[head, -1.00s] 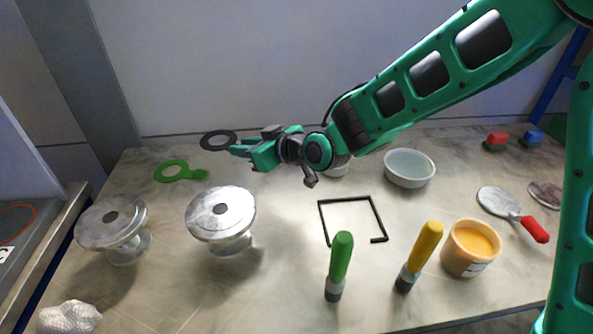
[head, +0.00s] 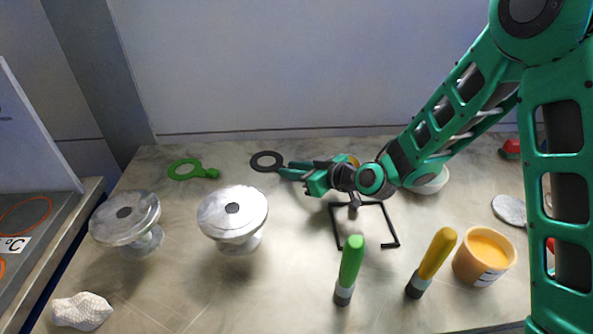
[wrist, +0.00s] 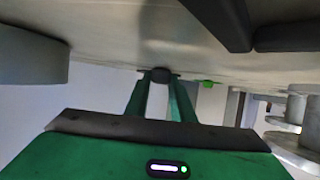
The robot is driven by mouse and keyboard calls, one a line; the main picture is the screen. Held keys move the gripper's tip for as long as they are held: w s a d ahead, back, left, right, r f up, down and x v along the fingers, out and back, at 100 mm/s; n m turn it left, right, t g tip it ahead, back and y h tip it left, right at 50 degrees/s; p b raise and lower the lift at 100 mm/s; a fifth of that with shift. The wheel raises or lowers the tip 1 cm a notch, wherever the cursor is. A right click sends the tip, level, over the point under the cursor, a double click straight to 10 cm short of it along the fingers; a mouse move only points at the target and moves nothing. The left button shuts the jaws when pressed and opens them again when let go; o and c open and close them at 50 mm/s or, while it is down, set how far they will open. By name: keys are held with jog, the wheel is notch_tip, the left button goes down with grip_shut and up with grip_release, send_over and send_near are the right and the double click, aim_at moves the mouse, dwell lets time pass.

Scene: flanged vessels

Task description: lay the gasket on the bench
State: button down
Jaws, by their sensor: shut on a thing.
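The gasket is a flat black ring (head: 254,161) at the far part of the bench (head: 300,270), right of the green ring. My gripper (head: 284,170) is shut on its right edge. In the head view I cannot tell whether the ring touches the bench or hovers just above it. In the wrist view my gripper (wrist: 160,88) has its fingers close together, with a dark bit of the gasket (wrist: 160,75) at the tips; most of the ring is hidden there.
A green ring with a handle (head: 185,169) lies to the left. Two flanged vessels (head: 232,214) (head: 125,217) stand nearer. A black square frame (head: 393,222), green-handled brush (head: 350,262), yellow-handled brush (head: 437,252) and orange tub (head: 483,262) lie right. Bench between gasket and green ring is clear.

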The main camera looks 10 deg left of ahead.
jog(key=c, duration=1.5)
grip_release()
jog(key=shift+f, duration=0.1)
jog(key=v, duration=1.2)
jog(key=shift+d, duration=0.1)
